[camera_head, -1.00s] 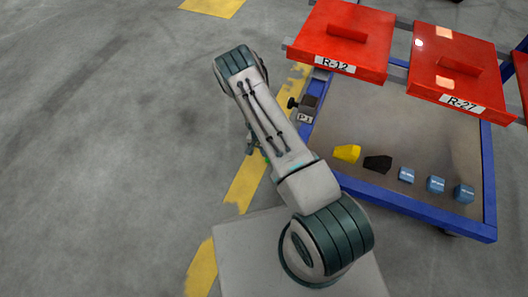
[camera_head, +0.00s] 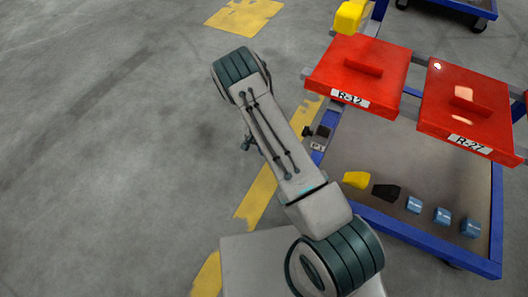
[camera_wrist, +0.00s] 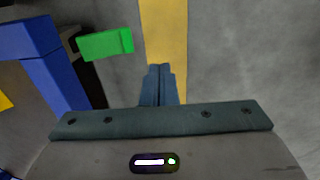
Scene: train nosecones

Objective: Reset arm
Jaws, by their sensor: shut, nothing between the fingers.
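My gripper (camera_wrist: 159,84) shows in the wrist view with its two blue-grey fingers together and nothing between them. In the head view my arm is folded over my base, and the gripper is mostly hidden behind the arm; only a small dark part shows at the arm's left side.
A green block (camera_wrist: 105,44) is near my gripper. Floor to the left is clear.

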